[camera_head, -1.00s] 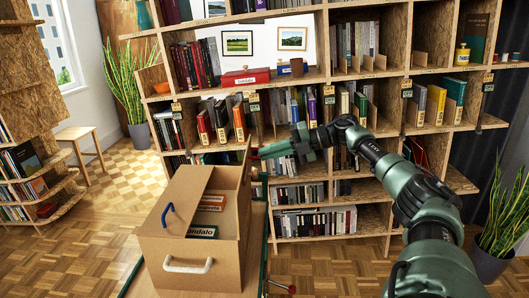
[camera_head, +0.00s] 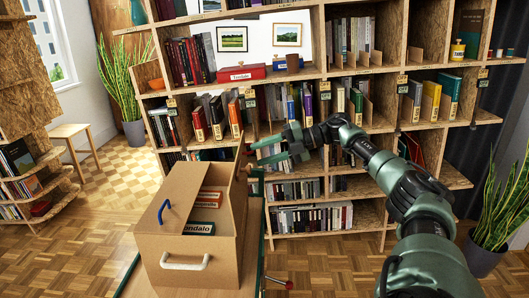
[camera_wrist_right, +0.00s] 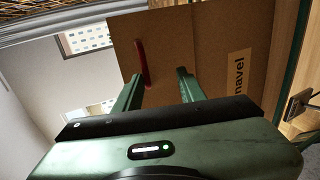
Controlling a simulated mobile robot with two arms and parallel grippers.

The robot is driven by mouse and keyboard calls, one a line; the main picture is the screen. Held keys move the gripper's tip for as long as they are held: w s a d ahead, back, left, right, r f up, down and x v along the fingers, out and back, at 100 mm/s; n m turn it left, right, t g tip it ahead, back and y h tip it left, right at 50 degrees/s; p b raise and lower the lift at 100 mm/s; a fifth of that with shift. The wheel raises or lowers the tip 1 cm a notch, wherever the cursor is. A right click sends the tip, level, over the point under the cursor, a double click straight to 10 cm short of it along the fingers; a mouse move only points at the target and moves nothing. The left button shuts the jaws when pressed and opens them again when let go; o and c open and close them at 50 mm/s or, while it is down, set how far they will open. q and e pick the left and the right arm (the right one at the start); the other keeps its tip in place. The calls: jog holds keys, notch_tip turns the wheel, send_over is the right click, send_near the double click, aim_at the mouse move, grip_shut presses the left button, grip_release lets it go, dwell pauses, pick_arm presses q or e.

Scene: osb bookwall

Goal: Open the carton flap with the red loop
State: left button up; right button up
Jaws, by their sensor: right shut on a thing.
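The cardboard carton (camera_head: 190,262) stands open at the front, with a white handle (camera_head: 184,263) on its near wall. Its left flap (camera_head: 178,188) carries a blue loop (camera_head: 164,211) and slopes over part of the opening. Another flap (camera_head: 239,172) stands raised at the back right. In the right wrist view the red loop (camera_wrist_right: 142,63) is on a cardboard face (camera_wrist_right: 190,45). My right gripper (camera_head: 256,153) is at the raised flap's right side; its fingers (camera_wrist_right: 160,73) are around the red loop, though their contact is hard to see. The left gripper is out of view.
Books with orange (camera_head: 207,198) and green (camera_head: 199,228) labels lie inside the carton. The carton stands on a green-framed cart (camera_head: 132,284) with a red knob (camera_head: 289,285). A full bookwall (camera_head: 318,187) rises behind. Wooden floor is free at left.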

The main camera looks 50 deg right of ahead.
jog(key=shift+s+f, duration=0.1)
jog(key=shift+f, duration=0.25)
jog(key=b+v, duration=0.1)
jog(key=v, duration=0.7)
jog(key=shift+r, duration=0.25)
